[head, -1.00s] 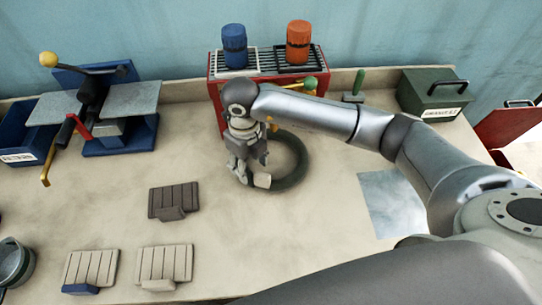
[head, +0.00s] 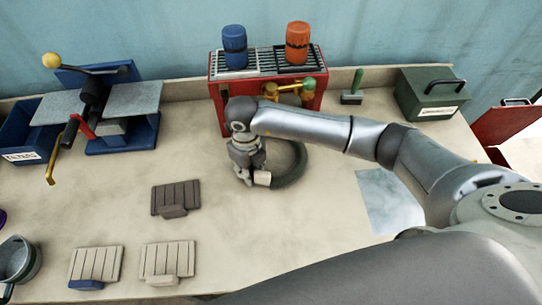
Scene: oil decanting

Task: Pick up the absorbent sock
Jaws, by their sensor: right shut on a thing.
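The absorbent sock (head: 297,165) is a dark green ring lying on the bench, right of centre and in front of the red rack. My right gripper (head: 253,181) points down at the ring's left side and is shut on the sock there. The gripper and wrist hide the left part of the ring, and the forearm covers its far edge. The sock still appears to rest on the bench top. My left gripper is out of view.
A red rack (head: 219,93) holding a blue canister (head: 234,47) and an orange canister (head: 298,42) stands behind. A green box (head: 430,97) is at right, a blue press (head: 120,137) at left. Several slatted pads (head: 175,197) lie front left. A grey sheet (head: 388,200) lies right.

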